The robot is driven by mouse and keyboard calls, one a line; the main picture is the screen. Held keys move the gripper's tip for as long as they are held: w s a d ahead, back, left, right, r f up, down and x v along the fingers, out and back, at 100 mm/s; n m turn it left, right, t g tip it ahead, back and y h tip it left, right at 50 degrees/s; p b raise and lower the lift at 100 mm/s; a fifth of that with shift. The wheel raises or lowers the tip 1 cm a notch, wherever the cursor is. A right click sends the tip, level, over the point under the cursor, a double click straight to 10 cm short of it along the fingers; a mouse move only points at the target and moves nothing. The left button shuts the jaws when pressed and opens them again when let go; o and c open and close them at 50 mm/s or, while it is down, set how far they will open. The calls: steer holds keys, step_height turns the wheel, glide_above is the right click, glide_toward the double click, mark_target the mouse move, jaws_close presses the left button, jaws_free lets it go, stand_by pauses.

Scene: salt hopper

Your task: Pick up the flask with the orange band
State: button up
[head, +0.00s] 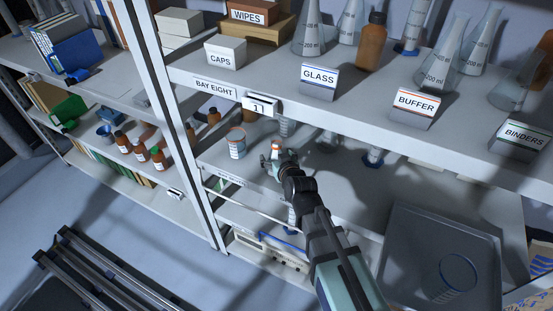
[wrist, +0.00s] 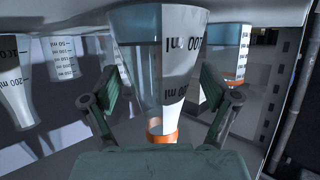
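The flask with the orange band (wrist: 158,90) fills the middle of the wrist view, which looks upside down. My gripper (wrist: 158,100) has one finger on each side of the flask, with a gap visible at the left finger; contact at the right finger is unclear. In the head view my gripper (head: 276,160) reaches onto the lower shelf, where a small orange patch (head: 276,147) shows at its fingers. The arm hides most of the flask there.
A tub with an orange rim (head: 236,143) stands left of my gripper on the lower shelf. The upper shelf edge (head: 330,110) overhangs close above. A grey tray (head: 400,240) lies at right. In the wrist view, graduated glassware (wrist: 14,85) stands left and another orange-banded vessel (wrist: 236,60) right.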

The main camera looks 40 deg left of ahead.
mark_target(276, 143)
steer(key=c, duration=1)
steer(key=shift+s, duration=0.1)
steer(key=shift+s+r+b, duration=0.1)
steer(key=shift+r+b, duration=0.4)
step_height(276, 143, up, 6)
steer(key=shift+s+r+b, duration=0.1)
steer(key=shift+s+b, duration=0.05)
steer(key=shift+b, duration=0.9)
steer(key=s+d+f+b, duration=0.1)
steer(key=s+b, duration=0.7)
steer(key=b, duration=0.3)
steer(key=shift+s, duration=0.4)
